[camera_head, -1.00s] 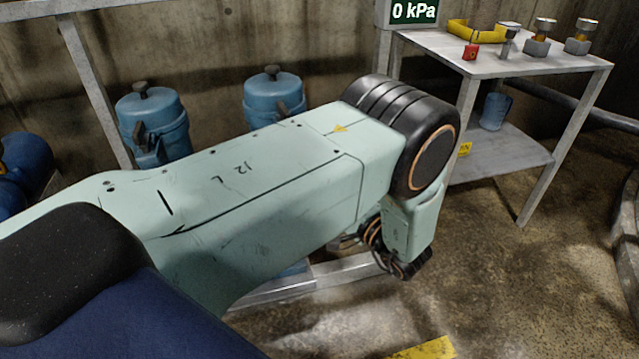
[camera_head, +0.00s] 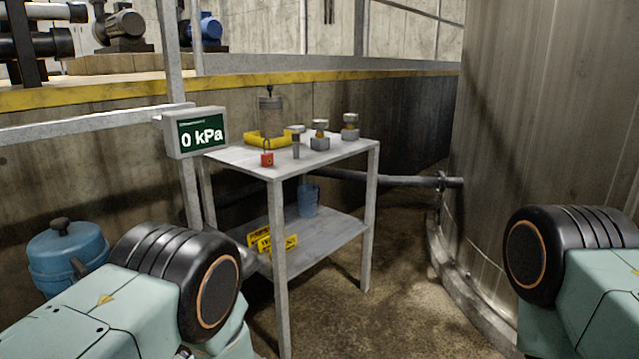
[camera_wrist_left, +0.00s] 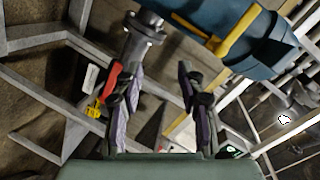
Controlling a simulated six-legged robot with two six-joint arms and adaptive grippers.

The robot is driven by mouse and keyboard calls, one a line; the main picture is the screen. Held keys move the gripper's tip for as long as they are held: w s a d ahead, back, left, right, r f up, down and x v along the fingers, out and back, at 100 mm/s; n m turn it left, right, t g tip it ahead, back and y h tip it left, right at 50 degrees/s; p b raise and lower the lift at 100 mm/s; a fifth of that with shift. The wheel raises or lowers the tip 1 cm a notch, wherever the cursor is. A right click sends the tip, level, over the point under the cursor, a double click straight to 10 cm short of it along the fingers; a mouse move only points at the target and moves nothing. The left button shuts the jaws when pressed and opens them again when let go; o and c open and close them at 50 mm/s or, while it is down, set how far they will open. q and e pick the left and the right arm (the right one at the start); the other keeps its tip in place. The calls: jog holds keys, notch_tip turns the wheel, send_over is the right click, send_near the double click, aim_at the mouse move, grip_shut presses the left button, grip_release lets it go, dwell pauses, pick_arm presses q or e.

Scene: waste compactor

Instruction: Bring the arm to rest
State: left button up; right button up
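My left arm (camera_head: 150,290) shows at the lower left of the head view, bent at its black elbow joint; its gripper is out of that picture. In the left wrist view my left gripper (camera_wrist_left: 155,90) has its two dark fingers apart, with a clear gap and nothing held between them. My right arm (camera_head: 575,265) shows at the lower right edge of the head view. My right gripper is not seen in any view.
A metal table (camera_head: 240,157) stands ahead, with a yellow item (camera_head: 268,141), a red padlock (camera_head: 267,158) and metal fittings on top. A pressure display (camera_head: 197,132) reads 0 kPa. A blue canister (camera_head: 65,255) stands left, a large tank (camera_head: 545,110) right.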

pick_arm(q)
jog(key=s+d+f+n+g+h+p, duration=0.1)
jog(key=s+d+f+g+h, duration=0.1)
jog(key=s+f+h, duration=0.45)
jog(key=s+d+f+g+h, duration=0.15)
jog(key=s+f, duration=0.25)
jog(key=s, duration=0.6)
jog(key=s+d+r+g+h+p, duration=0.1)
jog(key=s+r+g+h, duration=0.1)
jog(key=s, duration=0.8)
jog(key=s+d+r+n+g+h+p, duration=0.1)
jog(key=s+g, duration=0.3)
jog(key=s, duration=0.6)
jog(key=shift+s+d+r+h+p, duration=0.2)
jog(key=shift+d+r+h+p, duration=0.1)
jog(key=shift+d+r+h, duration=0.25)
